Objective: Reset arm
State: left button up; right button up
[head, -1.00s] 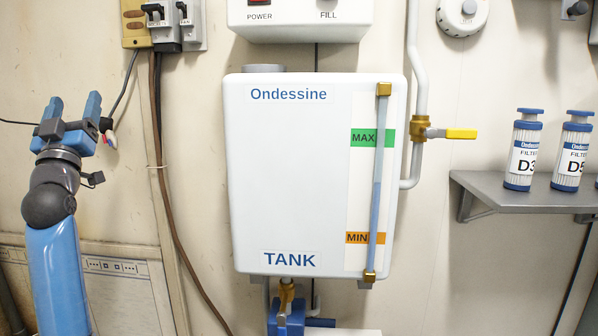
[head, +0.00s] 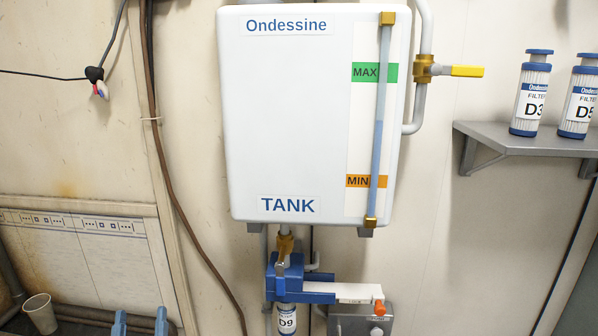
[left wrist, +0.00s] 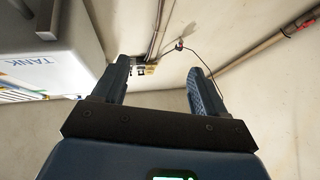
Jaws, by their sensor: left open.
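My left gripper (head: 140,322) shows only by its blue fingertips at the bottom left of the head view. In the left wrist view its two blue fingers (left wrist: 160,82) are spread apart, with nothing between them. The white tank (head: 290,120) hangs on the wall to the right of the gripper and above it. The tank (left wrist: 65,42) also shows at the left of the left wrist view. The rest of the left arm is out of the head view. My right gripper is in neither view.
A filter marked D9 (head: 287,318) sits under the blue housing (head: 287,277) below the tank. A grey shelf (head: 500,139) holds filters. A paper cup (head: 41,313) stands at lower left; loose wires (head: 97,80) hang above.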

pick_arm(q)
jog(key=s+d+f+m+g+h+b, duration=0.1)
jog(key=s+d+f+g+h+b, duration=0.1)
jog(key=s+f, duration=0.9)
jog(key=s+d+f+m+g+h+b, duration=0.1)
jog(key=s+d+f+g, duration=0.3)
jog(key=s+f, duration=0.7)
jog(key=shift+s+d+f+m+g+h+b, duration=0.15)
jog(key=shift+d+f+m+g+h+b, duration=0.2)
jog(key=shift+d+f+h+b, duration=0.5)
jog(key=shift+d, duration=0.2)
